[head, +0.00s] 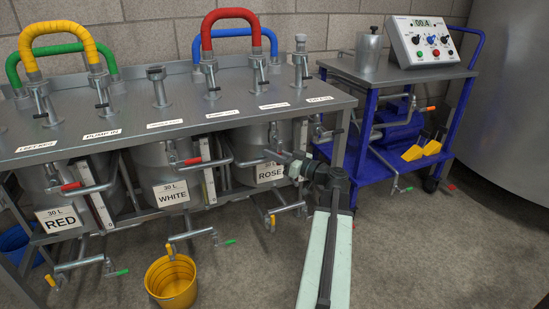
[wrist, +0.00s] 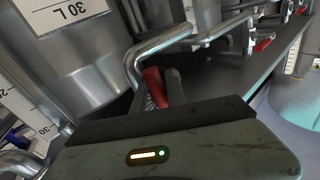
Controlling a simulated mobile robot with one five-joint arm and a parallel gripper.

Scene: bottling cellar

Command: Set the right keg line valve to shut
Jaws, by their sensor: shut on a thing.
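The right keg, labelled ROSE (head: 270,173), stands under the steel bench at its right end. My gripper (head: 297,166) is beside its front right, at the line pipe. In the wrist view my gripper (wrist: 158,88) is shut on a red lever handle (wrist: 153,84) next to a bent steel pipe (wrist: 150,46). The lever's red grip sits between the two dark fingers. In the head view my gripper and arm hide this lever, so I cannot tell its angle to the pipe there.
The left and middle kegs carry similar red levers (head: 71,187) (head: 193,161). Lower drain pipes with yellow and green handles stick out below. A yellow bucket (head: 172,283) stands on the floor. A blue trolley (head: 376,168) is at the right.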

